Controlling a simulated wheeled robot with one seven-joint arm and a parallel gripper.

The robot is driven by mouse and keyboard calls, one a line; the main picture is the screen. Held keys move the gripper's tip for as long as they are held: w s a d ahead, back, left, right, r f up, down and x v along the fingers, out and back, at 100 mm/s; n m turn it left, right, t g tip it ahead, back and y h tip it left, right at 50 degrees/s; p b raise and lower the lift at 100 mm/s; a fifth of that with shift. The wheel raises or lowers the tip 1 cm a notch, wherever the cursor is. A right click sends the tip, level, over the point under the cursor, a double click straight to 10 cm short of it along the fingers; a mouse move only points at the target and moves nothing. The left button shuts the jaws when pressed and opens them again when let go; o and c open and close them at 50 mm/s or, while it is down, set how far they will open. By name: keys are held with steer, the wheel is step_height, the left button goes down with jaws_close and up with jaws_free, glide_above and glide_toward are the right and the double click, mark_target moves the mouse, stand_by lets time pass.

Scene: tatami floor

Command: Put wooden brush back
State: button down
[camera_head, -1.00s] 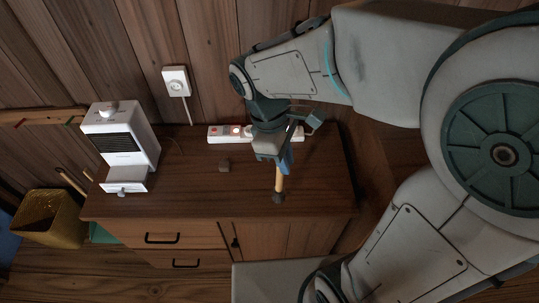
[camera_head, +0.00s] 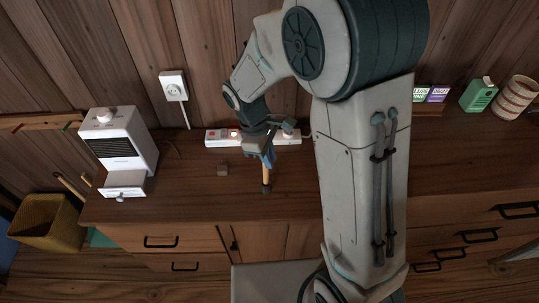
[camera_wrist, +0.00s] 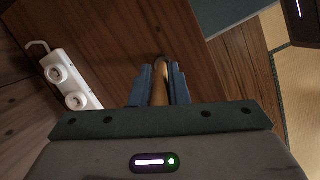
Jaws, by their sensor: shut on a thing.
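The wooden brush (camera_head: 266,176) has a light wooden handle and a dark lower end. My gripper (camera_head: 268,158) is shut on its handle, and the brush points down over the brown cabinet top. I cannot tell whether the dark end touches the surface. In the wrist view the handle (camera_wrist: 160,88) stands between the two blue fingers of my gripper (camera_wrist: 160,78). The part of the brush inside the fingers is hidden.
A white power strip (camera_head: 222,138) lies behind my gripper. A yellow bin (camera_head: 47,222) holds sticks. A green carton (camera_head: 478,95) and striped cup (camera_head: 515,97) stand right.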

steer(key=shift+f, duration=0.2)
steer(key=shift+f, duration=0.15)
steer(key=c, duration=1.4)
jaws_free()
steer(key=v, duration=1.3)
steer(key=shift+s+d+r+m+t+y, duration=0.3)
steer(key=shift+s+d+m+t+y, duration=0.35)
steer(key=shift+s+d+m, duration=1.75)
steer(key=shift+s+d+r+m+t+y, duration=0.35)
steer(key=shift+s+d+m+t, duration=0.45)
steer(key=shift+s+d+m, duration=1.5)
steer(key=shift+s+d+r+m+t+y, duration=0.25)
steer(key=shift+s+d+m+t+y, duration=0.4)
steer(key=shift+s+d+m, duration=1.75)
